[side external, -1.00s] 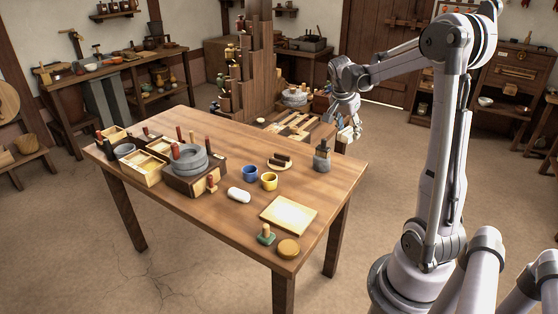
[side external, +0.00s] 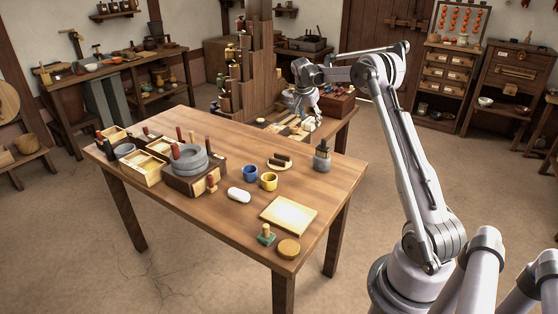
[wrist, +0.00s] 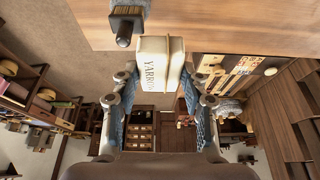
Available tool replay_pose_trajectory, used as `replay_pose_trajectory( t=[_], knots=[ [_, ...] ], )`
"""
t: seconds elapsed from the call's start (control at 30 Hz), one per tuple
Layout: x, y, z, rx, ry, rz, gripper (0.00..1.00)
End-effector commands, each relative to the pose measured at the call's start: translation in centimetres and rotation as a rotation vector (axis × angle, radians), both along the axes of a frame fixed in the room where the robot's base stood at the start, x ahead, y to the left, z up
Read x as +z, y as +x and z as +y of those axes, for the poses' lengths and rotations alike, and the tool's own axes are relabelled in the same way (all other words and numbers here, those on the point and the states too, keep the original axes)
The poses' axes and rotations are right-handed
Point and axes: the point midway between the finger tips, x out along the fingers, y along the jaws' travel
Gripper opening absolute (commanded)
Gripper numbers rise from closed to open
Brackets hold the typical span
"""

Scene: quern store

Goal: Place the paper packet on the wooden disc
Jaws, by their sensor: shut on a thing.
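My gripper (side external: 306,108) is in the air near the back bench, beyond the far edge of the main table. In the wrist view my gripper (wrist: 160,84) has its blue-padded fingers on either side of a cream paper packet (wrist: 157,62) marked YARROW and holds it. A round tan wooden disc (side external: 289,248) lies at the main table's near corner. A thin round piece (side external: 271,167) with dark rolls on it lies farther back. Which one is the task's disc I cannot tell for certain. The packet is hard to make out in the side view.
A stepped wooden rack (side external: 258,70) stands behind.

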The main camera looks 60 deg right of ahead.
Motion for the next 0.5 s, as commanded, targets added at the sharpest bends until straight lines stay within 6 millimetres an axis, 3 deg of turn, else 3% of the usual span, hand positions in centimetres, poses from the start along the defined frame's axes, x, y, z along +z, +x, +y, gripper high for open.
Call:
replay_pose_trajectory(
  t=[0.23,0.5],
  knots=[
    [-2.4,0.9,0.4,0.002,0.0,0.0,0.18],
    [-5.5,5.5,2.5,0.004,0.0,0.001,0.18]
  ],
)
